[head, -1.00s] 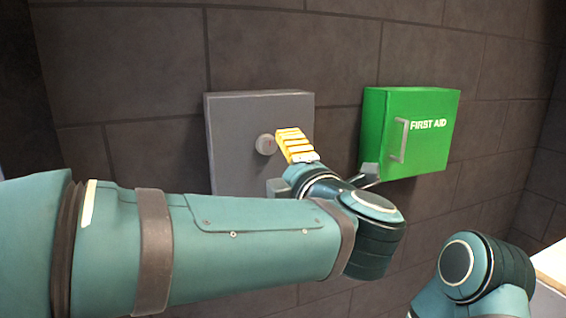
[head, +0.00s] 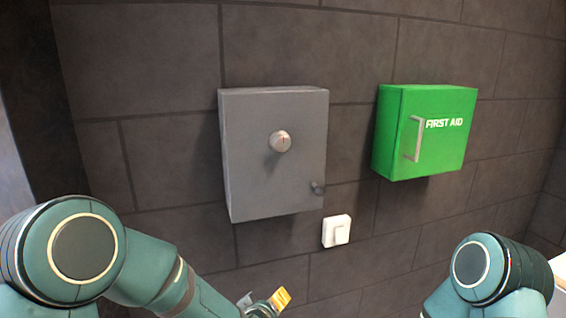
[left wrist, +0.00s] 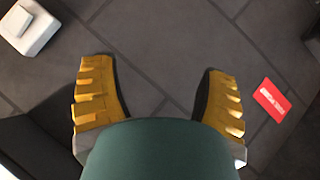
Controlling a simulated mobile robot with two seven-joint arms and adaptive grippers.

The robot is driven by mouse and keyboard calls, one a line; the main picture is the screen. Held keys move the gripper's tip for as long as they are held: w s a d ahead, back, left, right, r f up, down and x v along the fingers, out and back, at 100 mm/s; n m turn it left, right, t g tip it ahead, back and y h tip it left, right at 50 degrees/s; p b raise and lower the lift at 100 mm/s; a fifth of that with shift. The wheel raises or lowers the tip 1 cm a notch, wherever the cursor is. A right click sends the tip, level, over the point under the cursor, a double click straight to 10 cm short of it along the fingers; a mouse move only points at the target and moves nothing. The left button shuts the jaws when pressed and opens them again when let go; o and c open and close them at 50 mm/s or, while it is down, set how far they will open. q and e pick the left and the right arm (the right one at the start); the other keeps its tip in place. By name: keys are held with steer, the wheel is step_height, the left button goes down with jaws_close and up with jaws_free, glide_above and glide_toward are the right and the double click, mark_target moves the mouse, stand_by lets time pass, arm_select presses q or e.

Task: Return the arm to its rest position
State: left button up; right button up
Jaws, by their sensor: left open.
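My left gripper (head: 268,301) is low in the head view, near the bottom edge, with only part of its yellow fingers showing. In the left wrist view its two yellow fingers (left wrist: 160,85) stand wide apart with nothing between them. My left arm comes in from the lower left, bent, with its elbow at the left edge. It is clear of the grey wall box (head: 250,175), which has a round knob (head: 280,141) on its closed front. My right arm's joint shows at the lower right; its gripper is out of view.
A green first aid box (head: 425,133) with a handle hangs on the dark tiled wall, right of the grey box. A white switch (head: 336,230) sits below them. The left wrist view shows a white box-like item (left wrist: 32,25) and a red card (left wrist: 272,98).

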arm_select(q)
steer(key=s+a+f+m+g+h, duration=0.1)
steer(key=s+a+f+m+g, duration=0.1)
steer(key=s+f, duration=0.8)
steer(key=s+a+f+m+g+h, duration=0.1)
steer(key=s+a+f+m+g, duration=0.2)
steer(key=s+f+g, duration=0.4)
steer(key=s+a+f, duration=0.1)
steer(key=s+f, duration=0.1)
steer(key=s, duration=0.2)
steer(key=shift+s+f, duration=0.2)
steer(key=shift+f, duration=0.2)
steer(key=shift+a, duration=0.1)
